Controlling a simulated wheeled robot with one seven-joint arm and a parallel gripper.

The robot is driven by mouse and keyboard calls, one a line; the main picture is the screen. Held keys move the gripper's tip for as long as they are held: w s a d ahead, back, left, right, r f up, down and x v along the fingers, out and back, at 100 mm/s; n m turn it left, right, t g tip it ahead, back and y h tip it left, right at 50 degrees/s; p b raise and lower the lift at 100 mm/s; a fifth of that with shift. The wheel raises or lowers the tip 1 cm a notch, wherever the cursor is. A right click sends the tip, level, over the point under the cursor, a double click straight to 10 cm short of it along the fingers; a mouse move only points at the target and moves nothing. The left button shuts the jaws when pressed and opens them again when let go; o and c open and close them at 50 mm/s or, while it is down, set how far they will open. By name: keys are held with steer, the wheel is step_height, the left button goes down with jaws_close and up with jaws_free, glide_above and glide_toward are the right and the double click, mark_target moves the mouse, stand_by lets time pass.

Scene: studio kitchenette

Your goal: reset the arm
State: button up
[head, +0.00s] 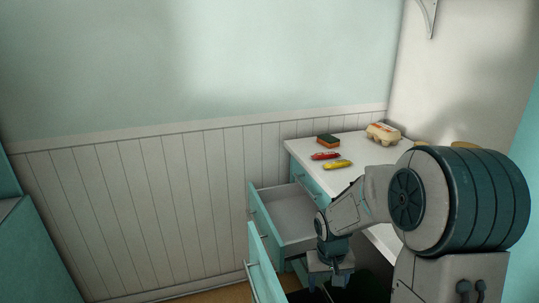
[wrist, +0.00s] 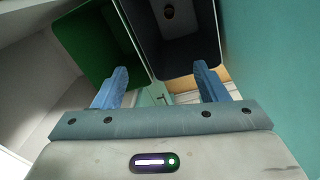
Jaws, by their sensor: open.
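My gripper (head: 330,280) hangs low at the front of the white-topped cabinet, beside its open drawers, in the head view. In the wrist view its two blue fingers (wrist: 161,70) stand wide apart with nothing between them. My arm reaches in from the right and bends down to it. The upper drawer (head: 292,212) is pulled out and the part of its inside that shows looks empty. A lower drawer front (head: 264,265) also stands out; its inside is mostly dark or hidden.
On the countertop (head: 360,146) lie a green-and-orange sponge (head: 328,140), a red item (head: 325,156), a yellow item (head: 338,165) and an egg carton (head: 383,133). The wrist view shows a green bin (wrist: 92,45) and a dark grey bin (wrist: 183,40) beyond the fingers.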

steer(key=s+r+t+p, duration=0.2)
steer(key=s+r+p, duration=0.4)
steer(key=s+r, duration=1.1)
step_height(320, 180, up, 4)
steer(key=shift+s+a+f+m+y, duration=0.15)
steer(key=shift+a+f+m+y, duration=0.15)
steer(key=shift+a+m, duration=0.1)
